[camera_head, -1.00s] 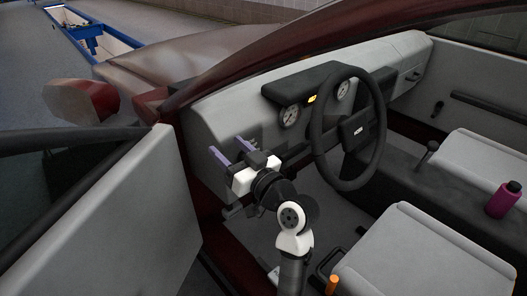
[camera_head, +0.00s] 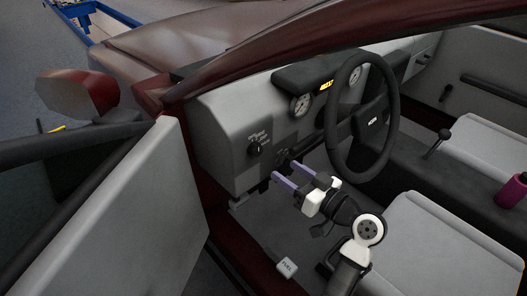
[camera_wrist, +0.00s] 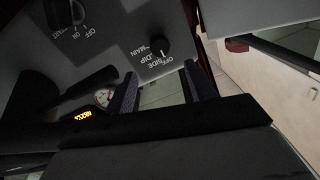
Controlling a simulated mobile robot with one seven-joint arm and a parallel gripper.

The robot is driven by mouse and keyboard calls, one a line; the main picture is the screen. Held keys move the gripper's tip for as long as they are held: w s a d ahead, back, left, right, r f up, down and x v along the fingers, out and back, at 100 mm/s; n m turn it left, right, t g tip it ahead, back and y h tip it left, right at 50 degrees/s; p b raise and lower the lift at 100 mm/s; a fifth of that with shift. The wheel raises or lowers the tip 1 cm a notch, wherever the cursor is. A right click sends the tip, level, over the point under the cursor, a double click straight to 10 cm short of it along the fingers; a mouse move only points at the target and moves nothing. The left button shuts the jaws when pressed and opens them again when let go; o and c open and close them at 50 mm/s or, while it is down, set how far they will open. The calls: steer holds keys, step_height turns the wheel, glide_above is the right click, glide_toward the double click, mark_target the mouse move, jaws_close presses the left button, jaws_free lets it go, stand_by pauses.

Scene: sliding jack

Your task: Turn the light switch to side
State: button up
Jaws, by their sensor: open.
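The light switch (camera_head: 256,150) is a small black round knob on the grey dashboard, left of the steering wheel. It also shows in the wrist view (camera_wrist: 159,46), with OFF, SIDE, DIP and MAIN printed around it, upside down. I cannot tell which label it points to. My gripper (camera_head: 287,170) is open and empty, with two purple fingers pointing at the dashboard, below and right of the switch in the head view. In the wrist view the gripper's fingers (camera_wrist: 160,72) stand apart, with the knob visible beyond the gap, not touched.
An ignition switch (camera_wrist: 72,13) marked OFF, ON and START sits on the dashboard near the light switch. The steering wheel (camera_head: 389,112) is to the right. The open car door (camera_head: 130,220) stands to the left. A purple bottle (camera_head: 511,192) is at the far right.

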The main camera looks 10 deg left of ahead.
mark_target(259, 152)
steer(key=p+x, duration=0.1)
steer(key=x, duration=0.8)
steer(key=shift+w+a+p, duration=0.15)
steer(key=shift+a+p, duration=0.1)
steer(key=shift+p, duration=0.15)
steer(key=shift+c, duration=0.4)
steer(key=c, duration=0.9)
steer(key=shift+m, duration=0.3)
steer(key=m+p, duration=0.1)
steer(key=m, duration=0.1)
steer(key=shift+m, duration=0.4)
steer(key=shift+m+p, duration=0.65)
steer(key=shift+m, duration=0.95)
